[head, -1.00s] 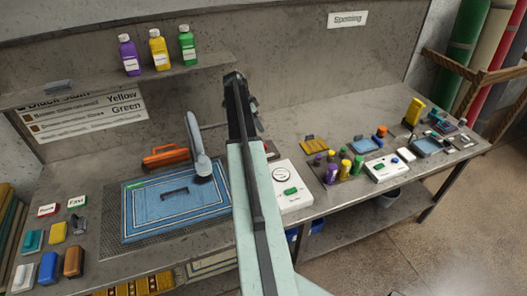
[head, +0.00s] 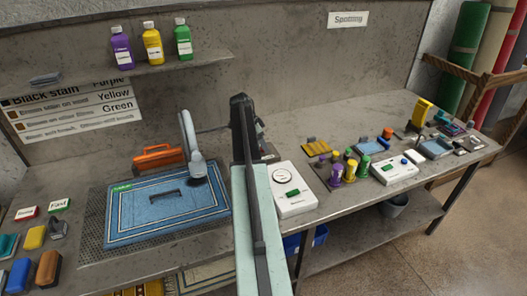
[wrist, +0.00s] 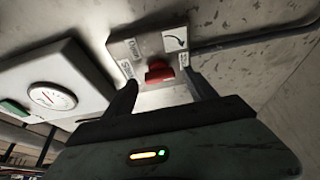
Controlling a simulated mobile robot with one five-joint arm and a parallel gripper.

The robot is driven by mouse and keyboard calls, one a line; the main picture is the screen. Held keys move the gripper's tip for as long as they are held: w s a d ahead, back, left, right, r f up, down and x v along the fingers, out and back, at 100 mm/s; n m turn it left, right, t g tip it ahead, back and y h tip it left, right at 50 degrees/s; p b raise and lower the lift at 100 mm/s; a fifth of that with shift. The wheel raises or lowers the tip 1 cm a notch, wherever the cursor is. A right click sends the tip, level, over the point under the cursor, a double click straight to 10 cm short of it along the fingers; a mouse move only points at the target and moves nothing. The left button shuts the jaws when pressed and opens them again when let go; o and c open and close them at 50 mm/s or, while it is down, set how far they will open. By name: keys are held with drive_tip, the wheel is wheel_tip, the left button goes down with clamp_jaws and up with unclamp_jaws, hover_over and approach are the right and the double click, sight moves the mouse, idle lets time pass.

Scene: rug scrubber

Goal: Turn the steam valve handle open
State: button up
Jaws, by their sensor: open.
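A red valve handle (wrist: 159,72) sits on a grey plate (wrist: 128,48) in the wrist view. Small white labels and a curved arrow sign (wrist: 175,40) are around it; their lettering is hard to read. My gripper (wrist: 161,90) is open, with one finger on either side of the handle's line. I cannot tell whether the fingers touch it. In the head view, my arm reaches toward the back wall and the handle cannot be made out there.
A white box with a round gauge (head: 290,184) stands right of my arm; it also shows in the wrist view (wrist: 62,88). Bottles (head: 152,44) stand on a shelf. A pipe (wrist: 245,42) runs right of the plate.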

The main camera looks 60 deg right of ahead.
drive_tip(key=shift+s+d+f, duration=0.1)
drive_tip(key=shift+f, duration=0.15)
drive_tip(key=c, duration=1.4)
drive_tip(key=n+t, duration=0.1)
drive_tip(key=n, duration=0.3)
drive_tip(key=shift+s+h, duration=0.15)
drive_tip(key=shift+h, duration=0.25)
drive_tip(key=n+t, duration=0.2)
drive_tip(key=n, duration=0.2)
drive_tip(key=shift+s, duration=0.1)
drive_tip(key=n+t, duration=0.1)
drive_tip(key=n, duration=0.4)
drive_tip(key=shift+s+t, duration=0.1)
drive_tip(key=shift+t, duration=0.3)
drive_tip(key=n, duration=0.2)
drive_tip(key=n+t+y, duration=0.1)
drive_tip(key=n, duration=0.1)
drive_tip(key=shift+d+n+y, duration=0.1)
drive_tip(key=shift+n+y, duration=0.2)
drive_tip(key=shift+n, duration=0.1)
drive_tip(key=shift+t, duration=0.3)
